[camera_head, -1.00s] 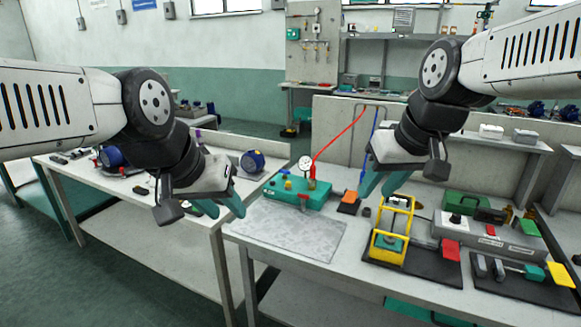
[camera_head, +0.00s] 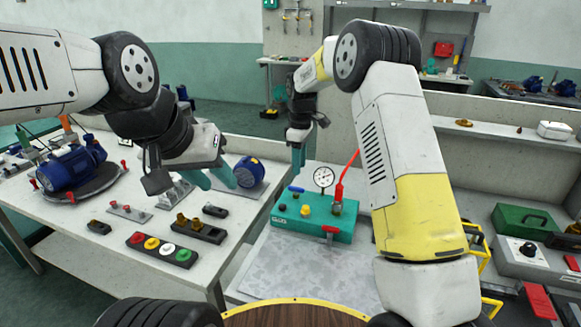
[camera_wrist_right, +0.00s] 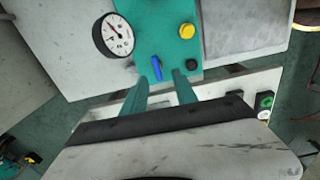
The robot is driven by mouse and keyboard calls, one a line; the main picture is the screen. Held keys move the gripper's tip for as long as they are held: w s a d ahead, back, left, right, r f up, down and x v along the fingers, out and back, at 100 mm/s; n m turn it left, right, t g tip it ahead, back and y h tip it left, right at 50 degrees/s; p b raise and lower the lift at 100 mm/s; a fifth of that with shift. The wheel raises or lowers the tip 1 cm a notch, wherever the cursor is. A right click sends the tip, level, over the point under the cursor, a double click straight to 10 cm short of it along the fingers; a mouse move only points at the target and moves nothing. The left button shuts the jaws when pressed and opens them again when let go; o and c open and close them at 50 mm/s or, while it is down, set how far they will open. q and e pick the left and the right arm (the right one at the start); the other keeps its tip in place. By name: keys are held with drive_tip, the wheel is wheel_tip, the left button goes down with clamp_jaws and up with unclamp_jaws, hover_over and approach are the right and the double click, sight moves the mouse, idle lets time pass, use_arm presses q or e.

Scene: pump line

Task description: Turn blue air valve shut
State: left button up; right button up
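The blue air valve lever (camera_head: 297,189) sits on the left part of the teal box (camera_head: 340,230), near the back edge. In the right wrist view the lever (camera_wrist_right: 156,68) looks narrow, slightly tilted, and runs roughly along my fingers. My right gripper (camera_head: 298,160) is above the lever, pointing down. In its wrist view the right gripper (camera_wrist_right: 160,84) has its fingers spread, with the lever just beyond the gap between the tips. No contact shows. My left gripper (camera_head: 217,184) is open and empty over the left table, beside a blue round part (camera_head: 250,171).
A pressure gauge (camera_head: 323,178), a red hose (camera_head: 347,170), a yellow knob (camera_head: 306,210) and a red lever (camera_head: 330,231) are close by on the teal box. Button strip (camera_head: 162,249) and motor (camera_head: 70,168) stand on the left table. The grey mat (camera_head: 300,272) is bare.

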sight(296, 187)
drive_tip(key=shift+w+a+f, duration=0.35)
drive_tip(key=shift+w+f, duration=0.2)
drive_tip(key=shift+f, duration=0.05)
drive_tip(key=shift+w+a+f, duration=0.1)
drive_tip(key=shift+w+f, duration=0.1)
drive_tip(key=shift+f, duration=0.1)
wheel_tip(296, 187, down, 7)
drive_tip(key=shift+f, duration=0.15)
clamp_jaws()
